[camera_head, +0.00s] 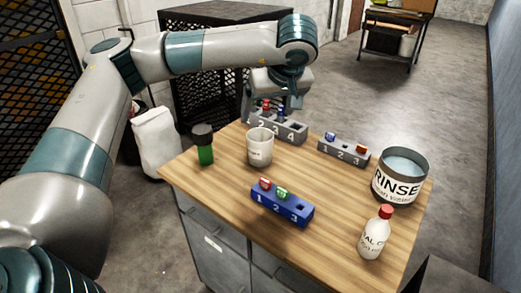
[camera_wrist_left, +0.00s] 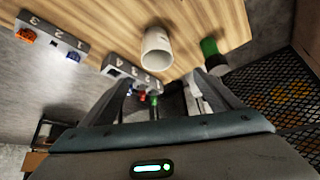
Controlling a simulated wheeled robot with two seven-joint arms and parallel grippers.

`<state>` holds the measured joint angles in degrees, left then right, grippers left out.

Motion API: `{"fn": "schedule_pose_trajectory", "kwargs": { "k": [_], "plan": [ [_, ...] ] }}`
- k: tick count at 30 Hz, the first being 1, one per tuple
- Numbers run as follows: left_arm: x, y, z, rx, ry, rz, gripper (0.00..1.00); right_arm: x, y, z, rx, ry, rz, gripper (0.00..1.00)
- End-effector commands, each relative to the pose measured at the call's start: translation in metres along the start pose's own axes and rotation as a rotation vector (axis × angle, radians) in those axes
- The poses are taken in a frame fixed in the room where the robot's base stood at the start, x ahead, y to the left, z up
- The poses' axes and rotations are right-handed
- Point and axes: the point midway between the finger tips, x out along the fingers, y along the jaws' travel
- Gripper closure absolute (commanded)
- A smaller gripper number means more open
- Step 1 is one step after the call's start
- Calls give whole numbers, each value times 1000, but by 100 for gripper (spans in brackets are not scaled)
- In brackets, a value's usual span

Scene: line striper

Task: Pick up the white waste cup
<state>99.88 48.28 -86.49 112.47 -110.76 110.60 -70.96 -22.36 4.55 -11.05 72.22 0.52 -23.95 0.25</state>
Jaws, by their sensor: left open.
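The white waste cup (camera_head: 260,148) stands upright on the wooden table, with its open rim up and dark print on its side. It also shows in the left wrist view (camera_wrist_left: 157,50), beyond the fingers and apart from them. My left gripper (camera_head: 277,103) is above the back edge of the table, behind the cup and slightly to its right, over the grey numbered rack (camera_head: 288,130). Its fingers, spread apart in the left wrist view (camera_wrist_left: 160,92), hold nothing. The fingertips are partly hidden in the head view. My right gripper is in neither view.
A dark-capped green bottle (camera_head: 205,147) stands just left of the cup. A blue rack (camera_head: 282,204) is in front, and a smaller grey rack (camera_head: 343,152) is to the right. The rinse pot (camera_head: 399,178) and a red-capped white bottle (camera_head: 375,235) stand at the right.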

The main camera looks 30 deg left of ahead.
Motion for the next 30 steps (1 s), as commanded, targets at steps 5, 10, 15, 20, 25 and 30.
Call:
{"fn": "schedule_pose_trajectory", "kwargs": {
  "k": [5, 10, 15, 20, 25, 30],
  "plan": [
    [14, -1, 0, -1, -2, -4, 16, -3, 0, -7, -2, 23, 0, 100],
    [40, 0, 0, 0, -3, -4, 16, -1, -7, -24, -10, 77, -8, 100],
    [71, -1, 0, -1, -3, -4, 16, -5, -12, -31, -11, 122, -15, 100],
    [98, 0, 0, 0, -3, -4, 16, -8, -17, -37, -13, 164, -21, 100],
    [116, 1, 0, 0, -2, -1, 16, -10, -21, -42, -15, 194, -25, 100],
    [121, 1, 1, 0, -1, 0, 16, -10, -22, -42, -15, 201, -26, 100]
  ]
}}
